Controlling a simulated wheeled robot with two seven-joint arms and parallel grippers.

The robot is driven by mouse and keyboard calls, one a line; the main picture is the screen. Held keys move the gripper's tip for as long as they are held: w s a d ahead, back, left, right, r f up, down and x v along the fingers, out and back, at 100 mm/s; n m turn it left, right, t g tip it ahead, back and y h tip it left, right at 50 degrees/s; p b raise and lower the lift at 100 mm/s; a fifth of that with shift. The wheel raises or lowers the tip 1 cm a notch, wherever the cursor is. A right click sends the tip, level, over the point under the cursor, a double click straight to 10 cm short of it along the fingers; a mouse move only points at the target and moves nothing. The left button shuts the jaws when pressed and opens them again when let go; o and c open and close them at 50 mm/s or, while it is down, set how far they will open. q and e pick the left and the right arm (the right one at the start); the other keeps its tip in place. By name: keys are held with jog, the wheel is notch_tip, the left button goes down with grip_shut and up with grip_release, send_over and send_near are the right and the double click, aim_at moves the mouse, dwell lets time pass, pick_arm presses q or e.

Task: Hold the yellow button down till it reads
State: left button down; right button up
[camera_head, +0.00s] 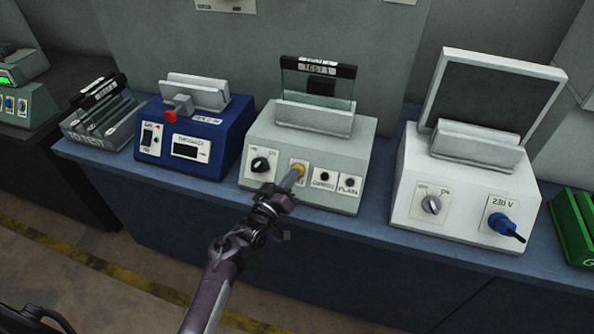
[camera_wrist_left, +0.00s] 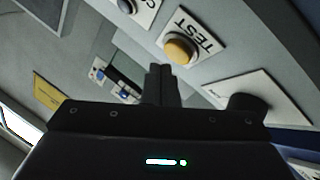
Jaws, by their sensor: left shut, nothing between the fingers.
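The yellow button (camera_head: 299,167) is on the front panel of the middle grey tester (camera_head: 345,152). In the left wrist view the yellow button (camera_wrist_left: 180,49) is round, on a white plate marked TEST. My left gripper (camera_head: 291,180) is shut and empty, with its fingertips right at the button in the head view. In the left wrist view the shut fingers (camera_wrist_left: 160,70) point just beside the button's lower left edge. I cannot tell whether they touch it or whether it is pressed in. My right gripper is not in view.
On the tester, a black knob (camera_head: 264,161) sits left of the button and two black sockets sit to its right. A blue device (camera_head: 213,127) with a red knob stands left, a white 230 V box (camera_head: 465,190) right. The blue bench (camera_head: 262,222) runs beneath.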

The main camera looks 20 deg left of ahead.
pick_arm(q)
jog(key=shift+w+f, duration=0.25)
jog(key=shift+w, duration=0.05)
jog(key=shift+w+f+b, duration=0.25)
jog(key=shift+w+b, duration=0.05)
jog(key=shift+b, duration=0.35)
dwell(1.8)
jog(key=shift+s+r+p, duration=0.4)
jog(key=shift+p, duration=0.35)
jog(key=shift+s+r, duration=0.1)
jog(key=shift+s, duration=0.15)
jog(key=s+r+p, duration=0.1)
jog(key=s+p, duration=0.1)
jog(key=s+r+p, duration=0.2)
jog(key=p, duration=0.1)
